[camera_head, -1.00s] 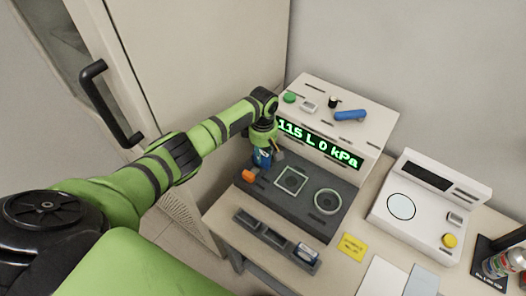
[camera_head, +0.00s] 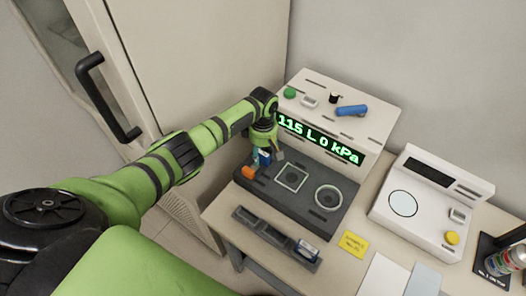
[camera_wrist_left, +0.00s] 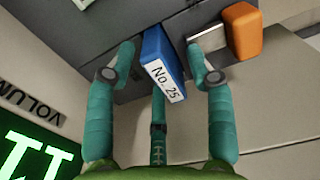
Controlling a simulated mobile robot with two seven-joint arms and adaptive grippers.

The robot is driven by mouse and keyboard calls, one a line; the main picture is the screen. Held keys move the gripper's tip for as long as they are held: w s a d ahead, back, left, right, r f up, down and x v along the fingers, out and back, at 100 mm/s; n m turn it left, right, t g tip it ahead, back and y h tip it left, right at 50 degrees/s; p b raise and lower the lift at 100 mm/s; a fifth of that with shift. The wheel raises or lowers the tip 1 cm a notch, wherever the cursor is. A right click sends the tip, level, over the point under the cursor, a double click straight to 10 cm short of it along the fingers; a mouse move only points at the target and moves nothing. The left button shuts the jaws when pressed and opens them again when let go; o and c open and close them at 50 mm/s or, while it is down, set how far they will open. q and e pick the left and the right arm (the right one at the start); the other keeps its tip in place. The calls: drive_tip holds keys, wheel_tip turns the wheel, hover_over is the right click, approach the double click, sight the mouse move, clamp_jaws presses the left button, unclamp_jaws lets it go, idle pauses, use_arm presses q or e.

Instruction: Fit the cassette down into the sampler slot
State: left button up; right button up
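The blue cassette (camera_wrist_left: 158,62), labelled "No. 25", stands between the fingers of my left gripper (camera_wrist_left: 165,62) in the left wrist view. Gaps show between the side fingers and the cassette, so the gripper looks open around it. The cassette's far end meets the dark grey sampler deck; how deep it sits in the slot is hidden. In the head view the cassette (camera_head: 264,157) shows below my left gripper (camera_head: 268,152), at the left end of the sampler deck (camera_head: 266,193). An orange-ended lever (camera_wrist_left: 242,32) is beside the cassette; it also shows in the head view (camera_head: 249,172). My right gripper is not in view.
The sampler's display housing (camera_head: 350,125) rises behind the deck. A dark rack (camera_head: 262,233) with another cassette (camera_head: 307,250) lies in front. A cabinet (camera_head: 200,80) stands at left.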

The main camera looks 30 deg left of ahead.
use_arm(q)
wheel_tip(320, 180, up, 12)
idle(0.6)
drive_tip(key=shift+f, duration=0.1)
idle(0.4)
